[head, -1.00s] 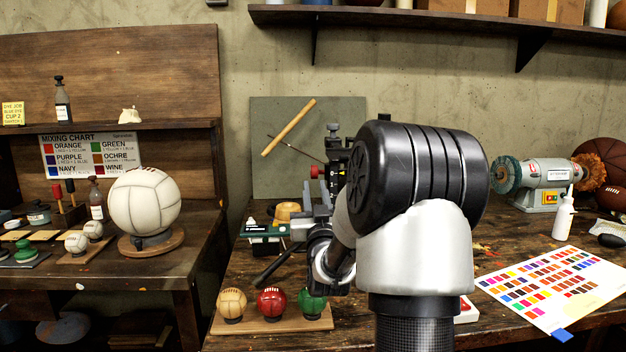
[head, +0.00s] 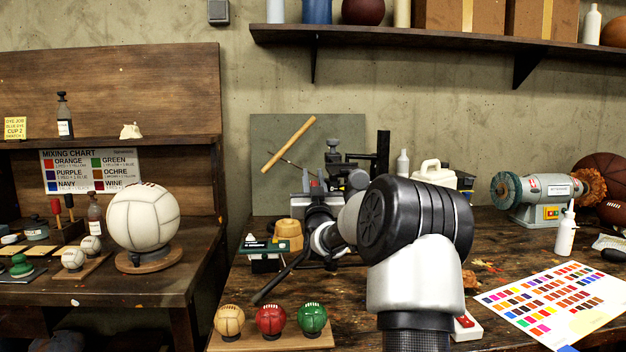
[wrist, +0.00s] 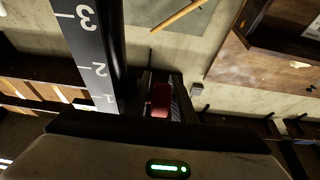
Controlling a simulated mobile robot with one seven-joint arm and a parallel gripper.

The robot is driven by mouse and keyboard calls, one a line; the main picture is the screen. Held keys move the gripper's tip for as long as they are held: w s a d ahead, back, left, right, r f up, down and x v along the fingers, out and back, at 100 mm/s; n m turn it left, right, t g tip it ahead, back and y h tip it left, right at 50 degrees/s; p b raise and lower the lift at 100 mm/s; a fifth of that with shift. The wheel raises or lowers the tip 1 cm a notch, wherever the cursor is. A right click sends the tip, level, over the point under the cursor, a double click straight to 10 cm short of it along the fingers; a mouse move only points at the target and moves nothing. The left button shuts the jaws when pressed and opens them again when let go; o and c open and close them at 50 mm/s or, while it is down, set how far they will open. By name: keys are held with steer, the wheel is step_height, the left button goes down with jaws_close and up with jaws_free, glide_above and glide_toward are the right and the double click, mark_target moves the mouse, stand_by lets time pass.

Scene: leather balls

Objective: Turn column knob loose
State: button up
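The red column knob (wrist: 160,100) sits between the two fingers of my gripper (wrist: 163,97) in the wrist view. Little gap shows on either side of it, but I cannot tell whether the fingers press on it. The dark column (wrist: 90,55), with a white-numbered scale, stands just left of the knob there. In the head view my gripper (head: 314,184) is at the black stand's (head: 333,160) front.
A ball rack (head: 285,342) with tan, red and green balls stands at the bench front. A yellow-brown block (head: 289,232) and a green-topped device (head: 264,250) lie close left of my wrist. A grinder (head: 541,194) and a colour sheet (head: 548,300) are at right.

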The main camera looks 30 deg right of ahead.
jaws_close()
steer(key=shift+w+f+g+y+p, duration=0.15)
steer(key=shift+f+g+y+p, duration=0.15)
steer(key=shift+g+p, duration=0.5)
jaws_free()
steer(key=v, duration=1.7)
steer(key=shift+s+p, duration=0.25)
steer(key=shift+p, duration=0.1)
